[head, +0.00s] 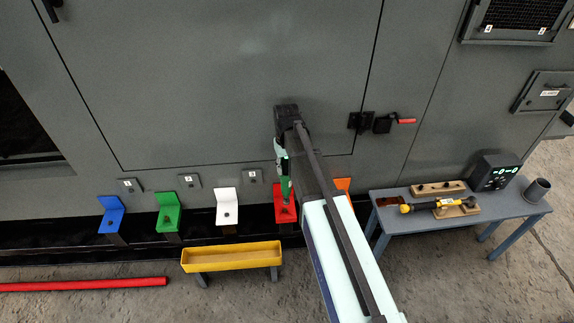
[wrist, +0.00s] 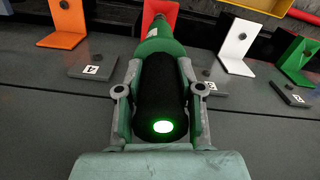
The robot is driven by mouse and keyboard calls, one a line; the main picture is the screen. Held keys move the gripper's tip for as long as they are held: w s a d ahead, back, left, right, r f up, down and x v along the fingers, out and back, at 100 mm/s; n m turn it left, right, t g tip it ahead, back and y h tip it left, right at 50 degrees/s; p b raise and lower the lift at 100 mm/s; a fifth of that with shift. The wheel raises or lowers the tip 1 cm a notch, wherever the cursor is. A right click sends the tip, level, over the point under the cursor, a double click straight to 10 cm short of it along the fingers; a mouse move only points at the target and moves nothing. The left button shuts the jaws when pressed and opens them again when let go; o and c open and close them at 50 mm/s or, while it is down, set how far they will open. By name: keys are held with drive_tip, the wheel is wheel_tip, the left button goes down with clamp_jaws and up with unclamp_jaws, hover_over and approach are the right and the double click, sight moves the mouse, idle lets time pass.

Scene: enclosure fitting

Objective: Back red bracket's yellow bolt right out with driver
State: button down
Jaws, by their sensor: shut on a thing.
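My gripper (head: 283,158) is shut on a green driver (head: 286,188) with a black grip. The driver points down at the red bracket (head: 285,214), which is partly covered by the driver and my arm. In the wrist view my gripper (wrist: 158,95) has a finger on each side of the driver (wrist: 160,48), and a green light glows on its end. The red bracket (wrist: 164,10) shows beyond the driver's nose. The yellow bolt is hidden, and I cannot tell whether the driver's tip touches it.
White (head: 227,204), green (head: 168,211) and blue (head: 111,214) brackets stand left of the red one, an orange bracket (head: 343,184) right. A yellow trough (head: 232,258) stands in front. A bench (head: 400,218) at right holds tools. A red bar (head: 85,285) lies on the floor.

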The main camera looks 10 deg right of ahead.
drive_tip(key=shift+w+f+n, duration=0.2)
drive_tip(key=shift+w+n, duration=0.1)
drive_tip(key=shift+w, duration=0.65)
drive_tip(key=shift+f, duration=0.1)
drive_tip(key=shift+f+b, duration=1.85)
drive_tip(key=shift+f, duration=1.9)
drive_tip(key=shift+s+f, duration=0.2)
